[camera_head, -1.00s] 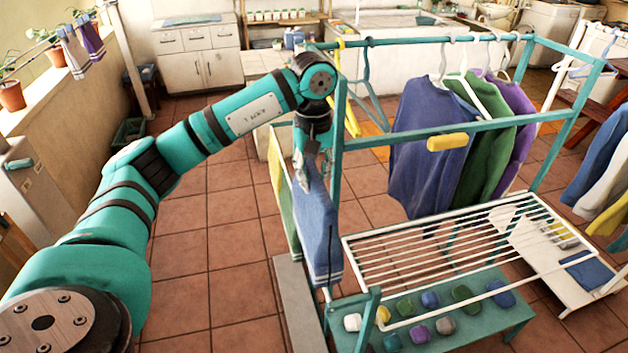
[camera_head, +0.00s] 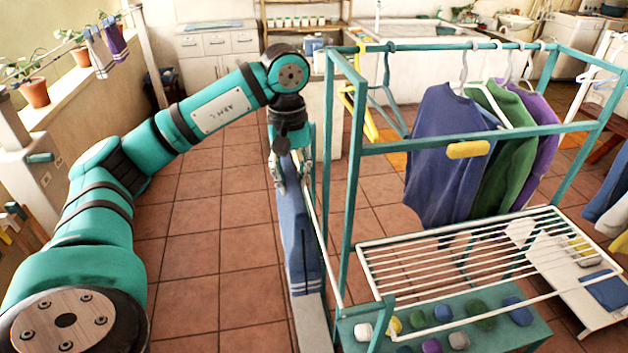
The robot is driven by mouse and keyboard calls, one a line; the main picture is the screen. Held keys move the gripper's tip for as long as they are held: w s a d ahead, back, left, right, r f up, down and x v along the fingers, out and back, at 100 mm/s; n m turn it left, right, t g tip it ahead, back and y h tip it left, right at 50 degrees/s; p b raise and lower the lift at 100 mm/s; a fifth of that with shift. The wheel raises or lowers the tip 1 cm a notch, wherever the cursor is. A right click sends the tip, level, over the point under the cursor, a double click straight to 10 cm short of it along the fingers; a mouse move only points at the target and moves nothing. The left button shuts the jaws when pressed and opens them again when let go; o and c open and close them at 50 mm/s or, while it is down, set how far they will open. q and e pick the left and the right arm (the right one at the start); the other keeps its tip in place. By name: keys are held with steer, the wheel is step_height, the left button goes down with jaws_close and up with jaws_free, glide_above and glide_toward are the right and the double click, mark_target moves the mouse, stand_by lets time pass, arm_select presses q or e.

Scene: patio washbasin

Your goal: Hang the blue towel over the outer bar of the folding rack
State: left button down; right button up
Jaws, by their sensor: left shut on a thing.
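My left gripper (camera_head: 291,180) points down beside the teal-framed rack and is shut on the upper part of the blue towel (camera_head: 296,240). The towel hangs below the fingers as a narrow length, with pale stripes near its lower end. A thin white bar (camera_head: 321,242) of the folding rack slopes along the towel's right side. I cannot tell whether the towel touches this bar or lies over it, since the gripper covers the top. The rack's white slatted part (camera_head: 470,262) spreads to the right. My right gripper is not in view.
Teal uprights (camera_head: 352,190) and a rail stand close to the right of the gripper. Blue, green and purple garments (camera_head: 445,150) hang behind. A low teal shelf (camera_head: 510,338) holds several colored lumps. Tiled floor (camera_head: 190,250) is clear to the left.

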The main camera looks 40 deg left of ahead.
arm_select(q)
steer(key=s+a+b, duration=0.3)
steer(key=s+a, duration=0.3)
steer(key=s, duration=0.1)
steer(key=shift+r, duration=0.3)
stand_by(0.8)
